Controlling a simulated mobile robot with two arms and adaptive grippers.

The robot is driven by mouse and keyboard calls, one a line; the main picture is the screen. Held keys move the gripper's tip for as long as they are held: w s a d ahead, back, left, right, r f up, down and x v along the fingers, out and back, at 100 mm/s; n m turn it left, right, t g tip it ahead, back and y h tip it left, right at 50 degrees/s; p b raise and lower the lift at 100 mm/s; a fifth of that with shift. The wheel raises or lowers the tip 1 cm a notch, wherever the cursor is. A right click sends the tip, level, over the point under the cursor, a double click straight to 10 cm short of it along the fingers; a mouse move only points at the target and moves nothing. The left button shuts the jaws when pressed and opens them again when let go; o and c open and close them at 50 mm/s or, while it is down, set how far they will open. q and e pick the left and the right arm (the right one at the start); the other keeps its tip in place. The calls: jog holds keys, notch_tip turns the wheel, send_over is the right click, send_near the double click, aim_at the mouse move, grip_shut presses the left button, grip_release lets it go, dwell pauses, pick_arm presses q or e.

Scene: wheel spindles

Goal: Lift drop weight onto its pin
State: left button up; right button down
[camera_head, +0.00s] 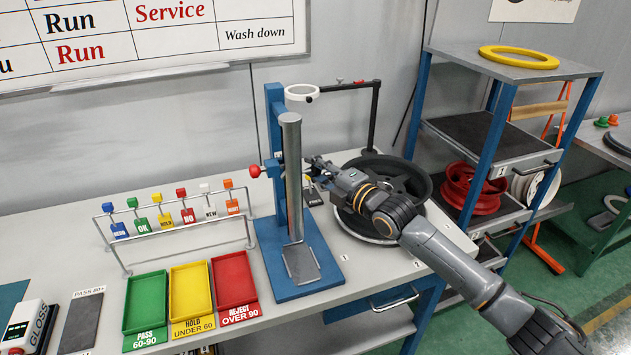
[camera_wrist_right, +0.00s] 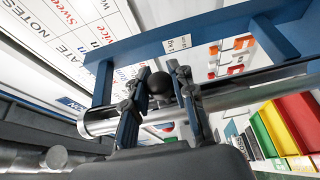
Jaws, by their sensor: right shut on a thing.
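A blue drop-test stand (camera_head: 275,130) holds an upright grey tube (camera_head: 292,180) above a square plate (camera_head: 301,263). A red-knobbed pin (camera_head: 256,171) sticks out on the left of the stand, about halfway up. My right gripper (camera_head: 311,163) is beside the tube's right side, at about the pin's height. In the right wrist view my right gripper (camera_wrist_right: 160,84) is shut on a dark round knob (camera_wrist_right: 159,83) in front of the tube (camera_wrist_right: 235,98). The knob looks like the drop weight's handle; the weight's body is hidden. My left gripper is out of view.
A black wheel (camera_head: 425,185) lies right of the stand, under my right arm. Yellow, red and green trays (camera_head: 192,290) and a rack of tags (camera_head: 180,240) stand to the left. A blue shelf (camera_head: 500,130) is at the right. A white ring (camera_head: 302,93) sits near the tube's top.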

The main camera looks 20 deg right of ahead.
notch_tip(320, 180, up, 6)
jog(key=shift+r+p, duration=0.1)
jog(key=shift+p, duration=0.9)
jog(key=c, duration=1.1)
grip_release()
jog(key=shift+d, duration=0.1)
jog(key=v, duration=1.1)
jog(key=shift+s+d+f, duration=0.1)
jog(key=shift+s+f, duration=0.25)
jog(key=shift+f, duration=0.05)
jog(key=shift+s+r, duration=0.1)
jog(key=shift+s, duration=0.05)
